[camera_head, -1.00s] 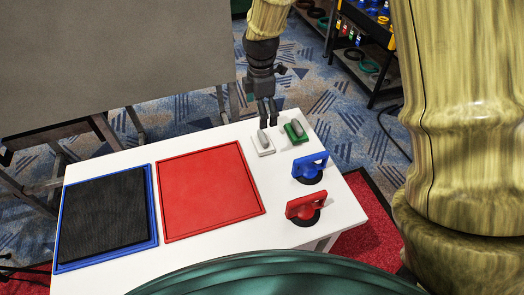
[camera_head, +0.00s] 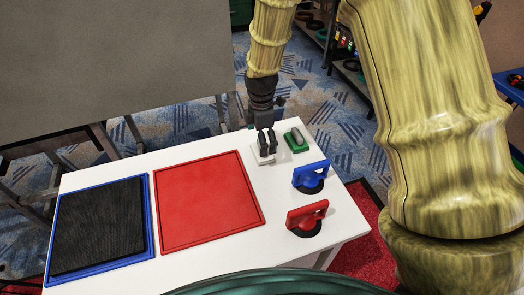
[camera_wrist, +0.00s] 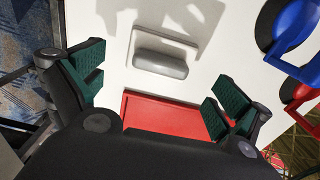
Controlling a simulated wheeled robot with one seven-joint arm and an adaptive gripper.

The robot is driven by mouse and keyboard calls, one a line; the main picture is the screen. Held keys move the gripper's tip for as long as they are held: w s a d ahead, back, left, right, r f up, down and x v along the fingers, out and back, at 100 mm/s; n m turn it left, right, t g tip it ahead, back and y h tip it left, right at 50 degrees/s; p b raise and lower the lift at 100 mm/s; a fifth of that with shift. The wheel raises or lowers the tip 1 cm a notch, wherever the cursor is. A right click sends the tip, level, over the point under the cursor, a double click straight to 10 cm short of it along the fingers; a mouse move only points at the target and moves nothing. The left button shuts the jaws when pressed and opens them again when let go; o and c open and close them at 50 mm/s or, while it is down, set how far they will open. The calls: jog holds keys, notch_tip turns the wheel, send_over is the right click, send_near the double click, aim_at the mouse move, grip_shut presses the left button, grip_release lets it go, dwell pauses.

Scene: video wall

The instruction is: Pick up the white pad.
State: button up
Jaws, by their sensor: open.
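The white pad (camera_head: 257,157) lies flat at the back of the white table, right of the red square tray. In the wrist view the white pad (camera_wrist: 184,43) shows with a grey rounded handle (camera_wrist: 160,65) along it. My gripper (camera_head: 267,150) is right over the pad and partly hides it in the head view. In the wrist view my gripper (camera_wrist: 158,98) is open, with its two green-lined fingers apart and the grey handle between and beyond them. Nothing is held. I cannot tell the exact height above the handle.
A blue suction cup (camera_head: 310,174) and a red suction cup (camera_head: 307,214) stand nearer. The red tray (camera_head: 208,244) and blue tray (camera_head: 103,266) lie to the left on the white table (camera_head: 260,250).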

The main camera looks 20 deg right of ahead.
jog(key=shift+d+f+p, duration=0.15)
jog(key=shift+f+p, duration=0.35)
jog(key=shift+f, duration=2)
jog(key=c, duration=1)
